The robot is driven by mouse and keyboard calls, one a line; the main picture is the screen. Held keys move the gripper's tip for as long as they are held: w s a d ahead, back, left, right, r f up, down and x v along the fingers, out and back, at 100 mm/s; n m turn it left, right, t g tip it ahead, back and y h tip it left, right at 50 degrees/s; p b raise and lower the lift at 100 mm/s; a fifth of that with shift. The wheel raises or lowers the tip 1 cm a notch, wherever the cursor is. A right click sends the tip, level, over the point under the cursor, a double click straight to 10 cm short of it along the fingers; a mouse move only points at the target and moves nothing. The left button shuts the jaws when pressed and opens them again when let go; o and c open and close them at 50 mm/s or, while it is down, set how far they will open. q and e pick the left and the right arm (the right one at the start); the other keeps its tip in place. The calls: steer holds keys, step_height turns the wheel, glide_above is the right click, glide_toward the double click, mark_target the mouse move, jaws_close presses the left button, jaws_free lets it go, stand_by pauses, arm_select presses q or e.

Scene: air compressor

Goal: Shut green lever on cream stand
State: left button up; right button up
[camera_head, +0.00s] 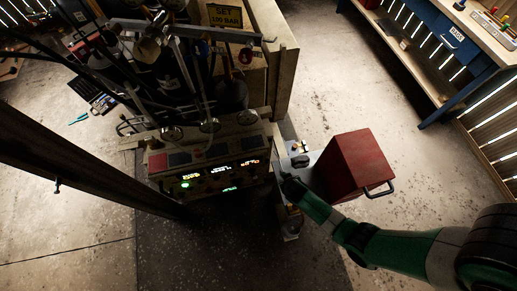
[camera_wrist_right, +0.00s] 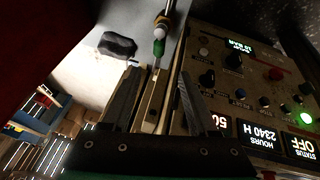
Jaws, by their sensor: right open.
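The green lever (camera_wrist_right: 159,47) shows in the right wrist view as a small green piece beside a pale round knob, just beyond my fingertips. A narrow cream piece (camera_wrist_right: 149,105), perhaps part of the stand, runs between the fingers below it. My right gripper (camera_wrist_right: 158,76) is open, its two dark fingers apart on either side of that piece; I cannot tell whether they touch it. In the head view my right gripper (camera_head: 286,184) is beside the control panel's right end, and the arm hides the lever there. My left gripper is not in view.
The control panel (camera_head: 215,172) with lit displays and knobs stands close beside my right gripper; its knobs also show in the wrist view (camera_wrist_right: 235,85). A red box (camera_head: 357,165) with a handle is to the right. A workbench is at the upper right, with clear floor between.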

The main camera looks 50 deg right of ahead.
steer(key=b+x, duration=0.7)
steer(key=s+b+x, duration=0.1)
steer(key=b+x, duration=0.2)
steer(key=x, duration=0.1)
steer(key=shift+a+f+b, duration=0.15)
steer(key=shift+a+b, duration=0.05)
steer(key=shift+b, duration=0.15)
steer(key=shift+w+d+f, duration=0.15)
steer(key=shift+d+f, duration=0.05)
steer(key=shift+f, duration=0.2)
jaws_close()
